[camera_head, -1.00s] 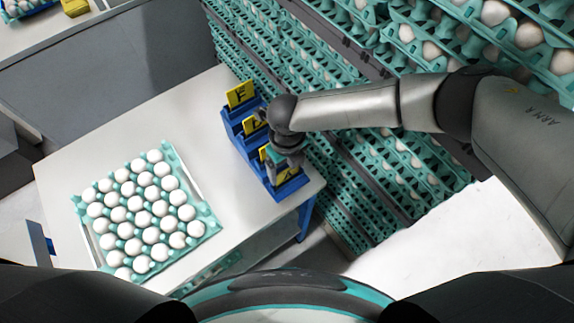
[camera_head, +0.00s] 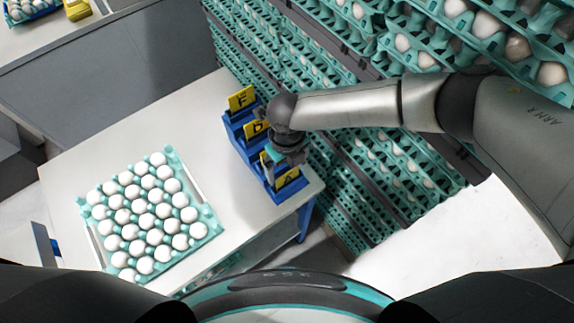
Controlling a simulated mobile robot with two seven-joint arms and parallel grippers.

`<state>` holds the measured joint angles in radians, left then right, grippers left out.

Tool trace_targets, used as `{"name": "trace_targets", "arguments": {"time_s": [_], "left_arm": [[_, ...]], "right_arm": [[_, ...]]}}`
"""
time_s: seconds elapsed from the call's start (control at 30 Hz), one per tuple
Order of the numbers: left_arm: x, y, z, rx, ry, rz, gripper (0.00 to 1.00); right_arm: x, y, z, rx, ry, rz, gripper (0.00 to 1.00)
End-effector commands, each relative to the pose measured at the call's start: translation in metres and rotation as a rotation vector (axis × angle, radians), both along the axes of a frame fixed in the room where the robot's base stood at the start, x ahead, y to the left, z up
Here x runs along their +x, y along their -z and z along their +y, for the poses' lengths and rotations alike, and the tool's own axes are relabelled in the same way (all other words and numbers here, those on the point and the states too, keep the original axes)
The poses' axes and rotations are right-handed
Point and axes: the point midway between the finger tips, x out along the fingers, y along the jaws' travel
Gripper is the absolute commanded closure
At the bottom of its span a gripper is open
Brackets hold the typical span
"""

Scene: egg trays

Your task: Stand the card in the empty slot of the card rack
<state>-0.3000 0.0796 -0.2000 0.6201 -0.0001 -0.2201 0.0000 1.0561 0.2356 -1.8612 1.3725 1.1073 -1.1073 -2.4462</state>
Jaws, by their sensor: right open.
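The blue card rack (camera_head: 230,122) stands along the right edge of the white table, with yellow cards upright in its steps. The card marked F (camera_head: 241,99) is at the far end and the card marked D (camera_head: 256,129) is in front of it. A card marked A (camera_head: 289,179) stands at the near end. Part of another yellow card (camera_head: 265,158) shows beside my gripper. My right gripper (camera_head: 279,160) is open over the near half of the rack, between the D and A cards. It hides part of the rack, so I cannot see an empty slot clearly. My left gripper is out of view.
A teal tray of white eggs (camera_head: 208,222) lies on the table's left part. The white table (camera_head: 190,115) is clear between tray and rack. Stacked teal egg trays (camera_head: 385,185) rise close behind the rack, on the right. Another counter (camera_head: 110,35) is at the back left.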

Motion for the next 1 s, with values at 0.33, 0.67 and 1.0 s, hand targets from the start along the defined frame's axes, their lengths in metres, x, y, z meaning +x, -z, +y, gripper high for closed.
{"name": "trace_targets", "arguments": {"time_s": [0.33,0.67,1.0], "left_arm": [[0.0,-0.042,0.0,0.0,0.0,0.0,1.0],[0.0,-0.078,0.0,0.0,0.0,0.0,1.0],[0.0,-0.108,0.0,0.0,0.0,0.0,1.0]], "right_arm": [[0.0,-0.048,-0.001,0.0,0.001,0.0,0.0],[0.0,-0.089,0.0,0.0,0.001,0.0,0.0],[0.0,-0.126,0.0,0.001,0.001,0.001,0.0]]}}
